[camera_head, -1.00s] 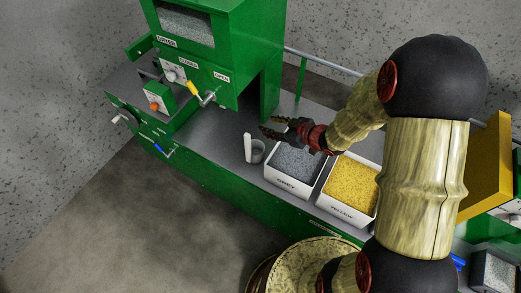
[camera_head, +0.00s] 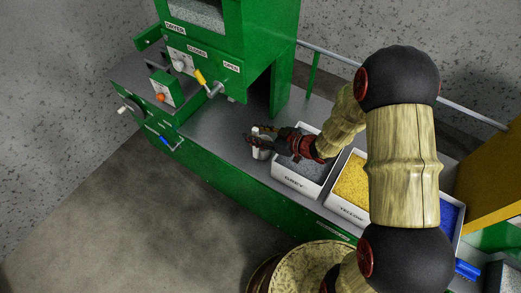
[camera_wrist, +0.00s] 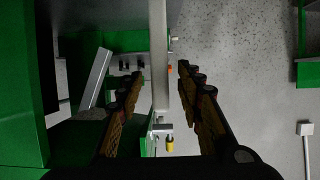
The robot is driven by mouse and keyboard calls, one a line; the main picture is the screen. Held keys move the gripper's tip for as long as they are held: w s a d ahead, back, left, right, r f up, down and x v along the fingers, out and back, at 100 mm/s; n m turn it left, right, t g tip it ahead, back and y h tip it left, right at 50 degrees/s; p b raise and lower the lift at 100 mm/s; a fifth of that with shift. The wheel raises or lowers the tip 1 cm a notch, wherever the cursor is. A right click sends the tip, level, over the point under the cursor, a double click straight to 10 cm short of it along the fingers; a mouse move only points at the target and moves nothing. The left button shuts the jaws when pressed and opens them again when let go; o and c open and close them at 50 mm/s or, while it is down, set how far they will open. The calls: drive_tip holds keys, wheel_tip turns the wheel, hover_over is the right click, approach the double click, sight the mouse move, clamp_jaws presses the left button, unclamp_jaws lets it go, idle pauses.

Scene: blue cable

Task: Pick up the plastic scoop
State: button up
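The plastic scoop (camera_head: 260,150) stands on the grey bench, its pale handle upright on the left of its cup. My gripper (camera_head: 256,138) is at the scoop, reaching from the right at handle height and hiding part of the cup. In the wrist view, which looks upside down, the grey handle (camera_wrist: 159,60) hangs between the two fingers of my open gripper (camera_wrist: 160,95). A gap shows on each side of the handle.
The grey bin (camera_head: 298,183) lies under my wrist, with the yellow bin (camera_head: 346,213) and a blue one (camera_head: 449,217) to its right. The green dryer (camera_head: 235,45) with its yellow-handled lever (camera_head: 201,78) stands behind left. The bench left of the scoop is clear.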

drive_tip(key=shift+w+a, duration=0.1)
drive_tip(key=shift+c, duration=1.1)
clamp_jaws()
